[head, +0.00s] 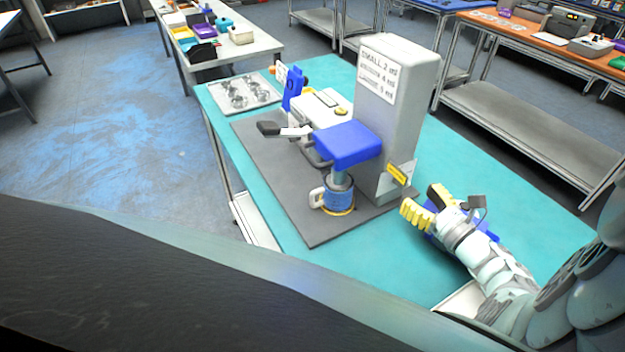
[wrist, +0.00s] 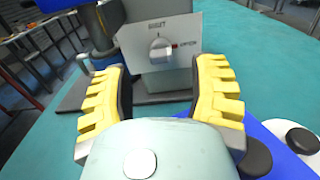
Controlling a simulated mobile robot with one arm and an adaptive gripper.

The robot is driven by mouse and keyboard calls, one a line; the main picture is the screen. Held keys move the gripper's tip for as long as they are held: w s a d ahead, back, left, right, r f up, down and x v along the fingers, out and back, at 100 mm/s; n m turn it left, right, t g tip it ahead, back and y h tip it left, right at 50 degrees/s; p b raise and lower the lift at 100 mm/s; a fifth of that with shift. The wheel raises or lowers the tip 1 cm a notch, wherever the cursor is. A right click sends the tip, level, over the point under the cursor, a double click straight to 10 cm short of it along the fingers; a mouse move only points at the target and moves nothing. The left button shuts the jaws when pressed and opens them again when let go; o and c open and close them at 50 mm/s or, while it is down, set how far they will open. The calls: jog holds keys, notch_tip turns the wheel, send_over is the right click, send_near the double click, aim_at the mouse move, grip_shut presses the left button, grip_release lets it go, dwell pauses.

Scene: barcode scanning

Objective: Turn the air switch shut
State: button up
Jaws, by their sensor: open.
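In the head view the knob is not clearly seen; a plate with a yellow label (head: 397,174) shows low on the grey column (head: 392,130). My gripper (head: 422,203) is open and empty, right of the column. In the wrist view its yellow ribbed fingers (wrist: 160,95) stand either side of the knob's line, apart from it.
The machine has a blue block head (head: 346,144) over a blue cylinder (head: 338,197) on a dark base plate (head: 285,195). A tray (head: 244,92) of parts lies at the table's far left. The teal table (head: 480,195) is mostly clear to the right.

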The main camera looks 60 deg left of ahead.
aim_at(406, 185)
jog(key=shift+w+a, duration=0.15)
jog(key=shift+a, duration=2.2)
jog(key=shift+d, duration=0.15)
grip_shut()
